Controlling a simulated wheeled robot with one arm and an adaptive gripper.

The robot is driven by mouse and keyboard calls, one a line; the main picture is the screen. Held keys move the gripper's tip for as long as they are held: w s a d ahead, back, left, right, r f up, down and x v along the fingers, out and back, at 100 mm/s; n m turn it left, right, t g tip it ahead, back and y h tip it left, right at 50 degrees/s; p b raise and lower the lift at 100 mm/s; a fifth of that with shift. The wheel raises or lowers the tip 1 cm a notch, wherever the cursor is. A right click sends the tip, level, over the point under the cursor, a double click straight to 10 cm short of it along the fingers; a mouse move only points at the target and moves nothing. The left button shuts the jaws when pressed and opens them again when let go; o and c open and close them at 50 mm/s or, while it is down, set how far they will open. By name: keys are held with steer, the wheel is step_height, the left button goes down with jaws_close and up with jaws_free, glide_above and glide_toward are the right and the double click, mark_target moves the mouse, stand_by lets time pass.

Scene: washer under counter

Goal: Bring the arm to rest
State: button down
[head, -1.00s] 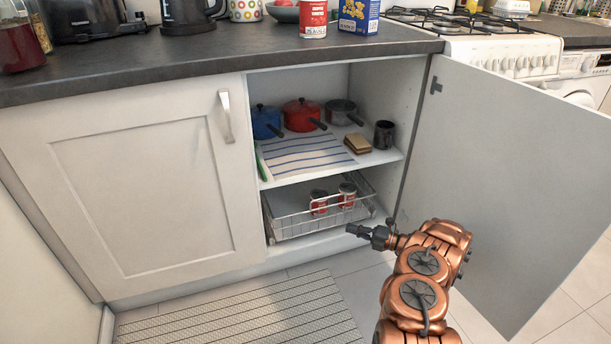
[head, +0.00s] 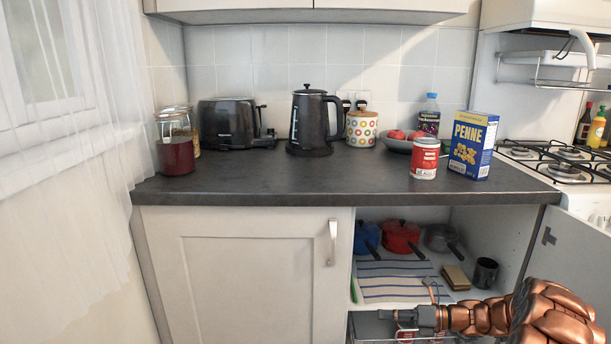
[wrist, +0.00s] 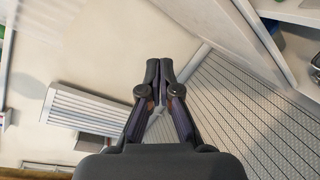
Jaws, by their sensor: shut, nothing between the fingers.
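My gripper (head: 388,315) is at the lower right of the head view, in front of the open cupboard's lower part. My copper arm reaches in from the right edge and points left. In the wrist view my gripper (wrist: 159,68) has its two black fingers together, with nothing between them. The gripper touches nothing that I can see.
The cupboard shelf holds a blue pot (head: 366,238), a red pot (head: 400,237) and a striped cloth (head: 395,280). A can (head: 424,158) and a penne box (head: 472,146) stand on the counter (head: 300,185) above.

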steer(key=s+a+r+n+g+h+p, duration=0.35)
steer(key=s+a+r+n+p, duration=0.35)
steer(key=s+r, duration=0.4)
steer(key=s+a+r+n+g+h+p, duration=0.2)
steer(key=s+a+r+n+g+p, duration=0.3)
steer(key=s+r+n, duration=0.6)
steer(key=s+d+r+n+t+h+p, duration=0.1)
steer(key=s+d+r+n+h+p, duration=0.3)
steer(key=s, duration=0.7)
steer(key=s+d+r+n+t+h+p, duration=0.1)
steer(key=s+d+r+n+h+p, duration=0.3)
steer(key=s+r+n+p, duration=0.5)
steer(key=shift+s+d+r+h+p, duration=0.3)
steer(key=shift+s+r+h+p, duration=0.7)
steer(key=shift+r, duration=1.3)
steer(key=shift+w+t, duration=0.15)
steer(key=shift+t, duration=0.1)
